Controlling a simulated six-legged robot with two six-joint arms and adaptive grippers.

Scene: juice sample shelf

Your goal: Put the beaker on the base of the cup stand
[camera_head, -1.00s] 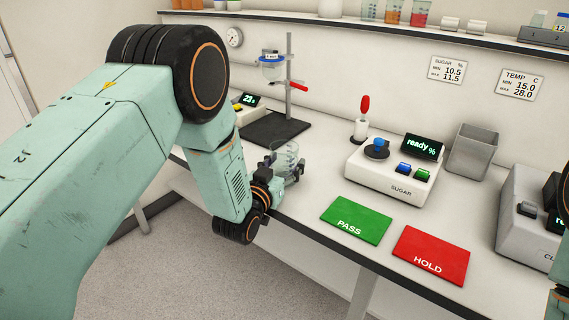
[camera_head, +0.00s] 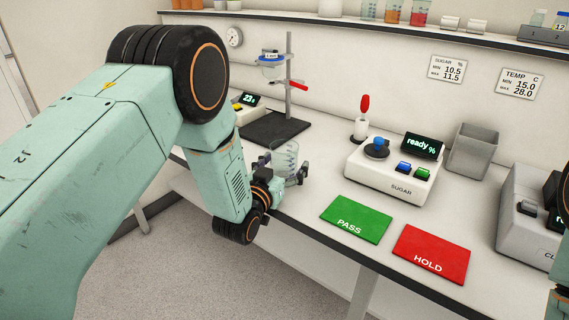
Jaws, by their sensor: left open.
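The clear glass beaker (camera_head: 286,157) stands upright near the front edge of the bench. My left gripper (camera_head: 290,176) is open, with its fingers around the lower part of the beaker; I cannot tell whether they touch it. The cup stand has a flat black base (camera_head: 273,129) behind the beaker, with a grey upright rod (camera_head: 289,80). A clear cup with a blue band (camera_head: 272,68) is held on the rod above the base. The base looks bare. My right gripper is not in view; only a bit of my right arm shows at the right edge.
A device with a "23" display (camera_head: 248,100) stands left of the base. Right of the beaker are a green PASS mat (camera_head: 357,220), a red HOLD mat (camera_head: 431,254), the SUGAR meter (camera_head: 385,180) and a grey bin (camera_head: 473,152). Bench between beaker and base looks clear.

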